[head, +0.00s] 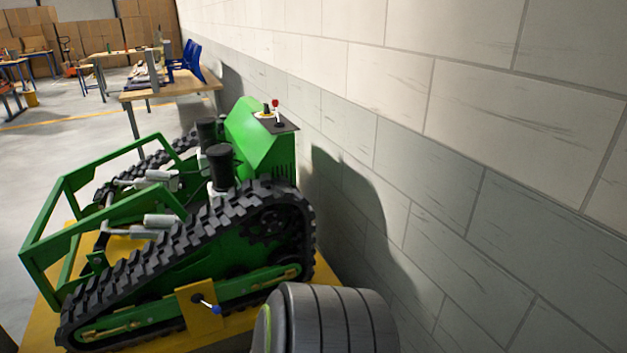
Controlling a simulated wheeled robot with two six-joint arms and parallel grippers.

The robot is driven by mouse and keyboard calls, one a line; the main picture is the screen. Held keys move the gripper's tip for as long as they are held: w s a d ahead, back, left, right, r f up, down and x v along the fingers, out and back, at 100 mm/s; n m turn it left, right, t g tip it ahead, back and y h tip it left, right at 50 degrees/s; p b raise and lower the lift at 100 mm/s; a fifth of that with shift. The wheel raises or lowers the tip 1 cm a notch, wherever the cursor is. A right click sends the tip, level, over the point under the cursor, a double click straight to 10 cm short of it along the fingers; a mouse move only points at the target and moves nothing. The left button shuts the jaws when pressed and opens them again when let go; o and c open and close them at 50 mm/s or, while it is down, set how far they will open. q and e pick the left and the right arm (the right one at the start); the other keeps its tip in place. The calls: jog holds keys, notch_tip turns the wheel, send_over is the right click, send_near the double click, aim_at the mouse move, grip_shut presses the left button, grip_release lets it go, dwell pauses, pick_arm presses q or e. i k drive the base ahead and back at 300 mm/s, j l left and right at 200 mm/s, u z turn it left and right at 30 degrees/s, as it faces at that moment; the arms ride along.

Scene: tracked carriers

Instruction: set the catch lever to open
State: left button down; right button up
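A green tracked carrier (255,145) with black tracks stands beside the wall. A lever with a blue knob (215,310) sits on a yellow plate (192,318) on the carrier's near side, low by the track; it slants down to the right. A small lever with a red knob (275,104) stands roughly upright on a dark panel (289,126) on top of the carrier's rear. No label shows which of the two is the catch lever. Neither of my grippers is in view. A grey ribbed rounded part, likely my arm, fills the bottom middle.
A block wall (480,130) runs close along the carrier's right side. The carrier stands on a yellow base (325,275). A wooden table (175,87) and blue chairs (188,60) stand behind it. Open floor (50,145) lies to the left.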

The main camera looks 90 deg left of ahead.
aim_at(217, 310)
jog(key=u, duration=3.45)
